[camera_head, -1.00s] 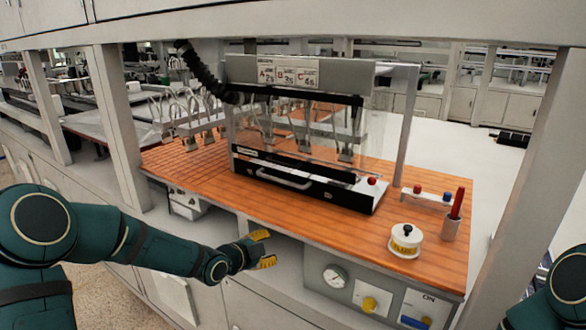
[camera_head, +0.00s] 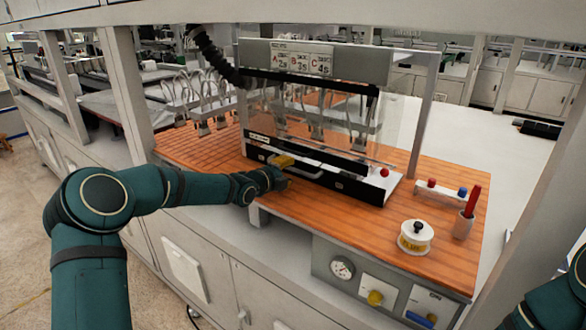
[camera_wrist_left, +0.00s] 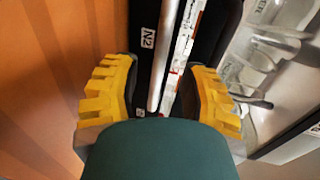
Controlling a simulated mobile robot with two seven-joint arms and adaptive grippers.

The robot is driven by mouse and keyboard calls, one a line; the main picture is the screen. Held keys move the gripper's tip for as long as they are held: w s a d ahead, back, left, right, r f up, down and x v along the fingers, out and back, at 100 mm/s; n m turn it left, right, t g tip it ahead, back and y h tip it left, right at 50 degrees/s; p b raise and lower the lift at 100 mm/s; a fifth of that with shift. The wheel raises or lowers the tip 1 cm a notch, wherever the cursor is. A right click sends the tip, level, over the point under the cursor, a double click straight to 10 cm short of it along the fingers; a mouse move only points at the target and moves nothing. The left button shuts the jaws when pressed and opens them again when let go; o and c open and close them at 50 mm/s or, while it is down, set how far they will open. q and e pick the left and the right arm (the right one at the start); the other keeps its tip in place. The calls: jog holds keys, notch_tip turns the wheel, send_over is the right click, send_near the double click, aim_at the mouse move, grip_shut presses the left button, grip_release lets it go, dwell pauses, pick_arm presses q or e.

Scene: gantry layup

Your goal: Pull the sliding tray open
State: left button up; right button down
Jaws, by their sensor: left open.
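The sliding tray (camera_head: 345,187) is the black-fronted drawer at the base of the clear-walled machine on the orange wooden top. It looks shut. Its silver bar handle (camera_head: 308,172) runs along the front, partly hidden by my left gripper. My left gripper (camera_head: 283,170) is at the left end of the handle. In the left wrist view my gripper (camera_wrist_left: 163,90) is open, one yellow-padded finger on each side of the silver handle (camera_wrist_left: 166,50). I cannot tell whether a finger touches it. The black tray front (camera_wrist_left: 145,20) with an N2 label lies behind. My right gripper is out of view.
A white spool (camera_head: 415,237) and a red-handled tool in a cup (camera_head: 466,222) stand at the right of the wooden top. A panel with a gauge (camera_head: 342,267) and knobs is below. Bare wood lies in front of the tray.

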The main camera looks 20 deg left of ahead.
aim_at(292, 170)
pick_arm(q)
jog(key=shift+x, duration=1.7)
jog(key=shift+o, duration=0.3)
grip_shut()
